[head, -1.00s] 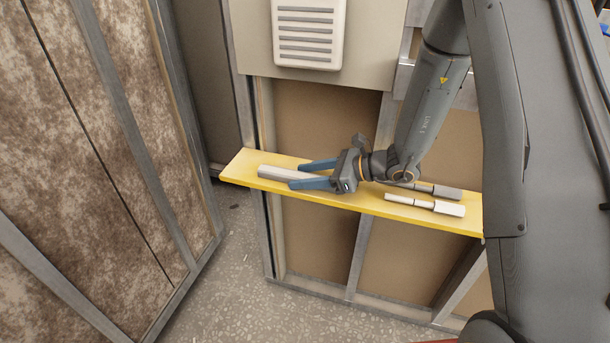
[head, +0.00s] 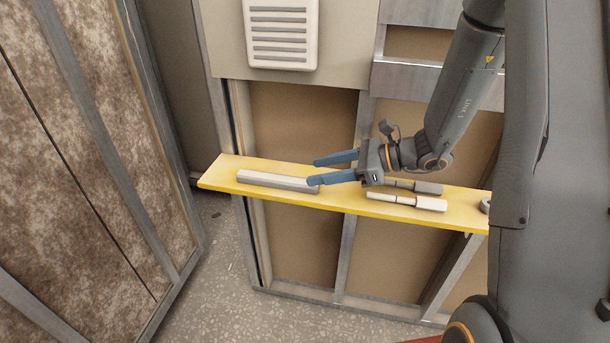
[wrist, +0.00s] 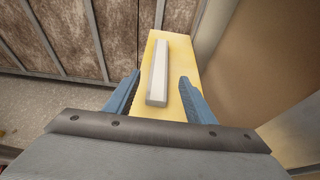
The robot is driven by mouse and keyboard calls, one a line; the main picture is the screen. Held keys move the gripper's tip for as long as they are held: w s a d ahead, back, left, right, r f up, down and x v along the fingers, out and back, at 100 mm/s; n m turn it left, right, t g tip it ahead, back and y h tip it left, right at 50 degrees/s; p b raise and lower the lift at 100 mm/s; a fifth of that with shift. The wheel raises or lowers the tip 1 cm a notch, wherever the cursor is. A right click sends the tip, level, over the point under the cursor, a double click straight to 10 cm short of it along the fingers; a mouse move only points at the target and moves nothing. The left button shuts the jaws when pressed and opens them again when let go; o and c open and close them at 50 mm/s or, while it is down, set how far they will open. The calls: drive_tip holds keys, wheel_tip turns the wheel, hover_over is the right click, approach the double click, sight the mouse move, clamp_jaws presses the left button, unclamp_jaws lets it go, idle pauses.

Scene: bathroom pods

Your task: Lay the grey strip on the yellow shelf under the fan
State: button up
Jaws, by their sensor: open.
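The grey strip (head: 278,181) lies lengthwise on the left part of the yellow shelf (head: 222,172), below the fan (head: 282,32), a white louvred unit on the wall. My gripper (head: 334,168) is open and empty, just right of the strip's right end. In the wrist view its blue fingers (wrist: 158,95) stand apart on either side of the shelf's near part.
Two handled tools lie on the shelf to the right, a white one (head: 407,201) in front and a darker one (head: 425,187) behind, partly hidden by my gripper. A round grey item (head: 485,205) sits farther right. A brown panel wall (head: 85,150) stands at left.

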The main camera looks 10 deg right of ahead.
drive_tip(key=shift+s+d+r, duration=0.15)
drive_tip(key=shift+d, duration=0.25)
drive_tip(key=shift+s+d+r, duration=0.1)
drive_tip(key=shift+s, duration=0.1)
drive_tip(key=s+a+n+g+h, duration=0.2)
drive_tip(key=s+n+g, duration=0.25)
drive_tip(key=s, duration=0.35)
drive_tip(key=s+d+n+h, duration=0.8)
drive_tip(key=s+n+h, duration=0.2)
drive_tip(key=n, duration=0.7)
drive_tip(key=shift+s+d+h, duration=0.3)
drive_tip(key=shift+s+d, duration=0.05)
drive_tip(key=shift+d, duration=0.05)
